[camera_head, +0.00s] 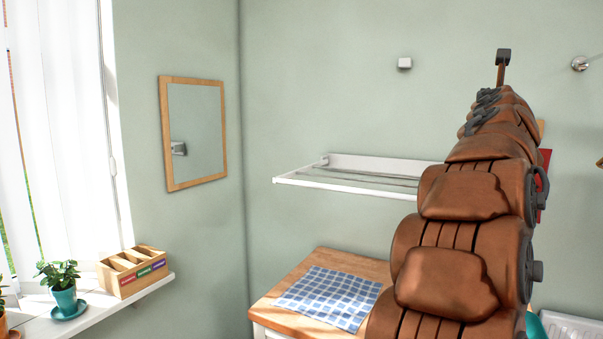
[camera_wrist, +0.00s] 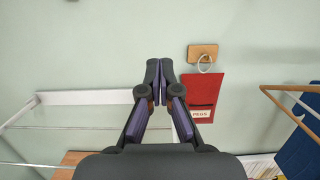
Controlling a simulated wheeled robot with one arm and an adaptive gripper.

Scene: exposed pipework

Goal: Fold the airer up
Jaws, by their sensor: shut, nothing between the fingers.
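The airer (camera_head: 345,190) is a white wall-mounted rack. It stands out from the green wall, roughly level, with its thin rails spread. Its right end is hidden behind my arm in the head view. In the wrist view, its white wall bar (camera_wrist: 85,97) and rails lie to the left of my gripper and run behind the fingers. My gripper (camera_wrist: 160,68) is shut and empty, its dark fingertips together in front of the wall. I cannot tell whether it touches the airer. My arm hides the gripper in the head view.
Below the airer is a wooden top (camera_head: 278,302) with a blue checked cloth (camera_head: 330,297). A red peg bag (camera_wrist: 204,92) hangs right of my gripper, and a wooden hanger (camera_wrist: 285,88) further right. A mirror (camera_head: 195,132) and plant (camera_head: 62,285) are at left.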

